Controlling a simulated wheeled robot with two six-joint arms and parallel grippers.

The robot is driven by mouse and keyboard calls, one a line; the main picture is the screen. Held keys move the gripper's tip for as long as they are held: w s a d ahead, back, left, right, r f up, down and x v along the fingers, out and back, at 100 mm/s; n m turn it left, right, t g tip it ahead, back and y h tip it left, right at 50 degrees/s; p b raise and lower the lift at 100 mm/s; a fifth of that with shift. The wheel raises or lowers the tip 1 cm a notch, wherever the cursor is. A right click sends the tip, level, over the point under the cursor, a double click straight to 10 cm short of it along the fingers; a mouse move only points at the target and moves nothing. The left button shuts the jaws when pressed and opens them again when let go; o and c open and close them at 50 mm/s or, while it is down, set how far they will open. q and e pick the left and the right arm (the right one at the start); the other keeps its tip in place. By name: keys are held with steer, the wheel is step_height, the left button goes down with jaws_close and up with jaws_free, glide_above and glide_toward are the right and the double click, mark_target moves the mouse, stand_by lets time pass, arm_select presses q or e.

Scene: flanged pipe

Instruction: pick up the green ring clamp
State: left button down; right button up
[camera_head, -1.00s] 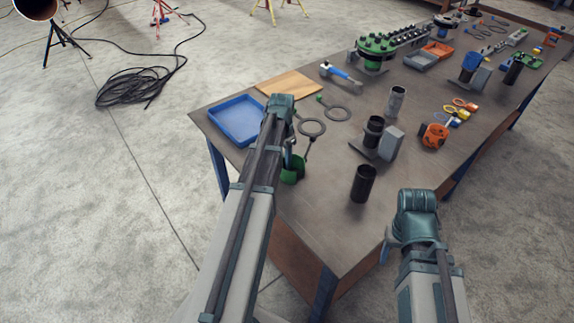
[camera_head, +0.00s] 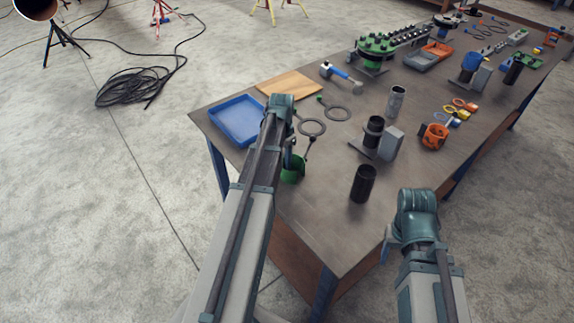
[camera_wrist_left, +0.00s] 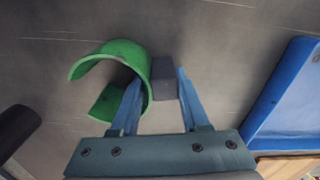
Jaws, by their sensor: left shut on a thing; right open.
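The green ring clamp (camera_head: 292,173) is at my left gripper, near the table's left front edge. In the left wrist view, the clamp (camera_wrist_left: 124,48) is a green open ring with a dark grey block (camera_wrist_left: 163,80) at its side. My left gripper (camera_wrist_left: 158,78) is shut on the clamp, with its blue fingers on either side of that block. I cannot tell whether the clamp touches the table. In the head view my left arm partly hides the gripper. My right gripper (camera_head: 386,250) is open and hangs off the table's front edge; its fingertips are barely visible.
An orange clamp (camera_head: 434,136) lies farther right.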

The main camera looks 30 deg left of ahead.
arm_select(q)
steer(key=shift+r, duration=0.1)
arm_select(e)
steer(key=shift+r, duration=0.1)
arm_select(q)
step_height(320, 180, up, 10)
steer(key=p, duration=1)
arm_select(e)
step_height(320, 180, up, 10)
stand_by(0.3)
steer(key=shift+c, duration=0.7)
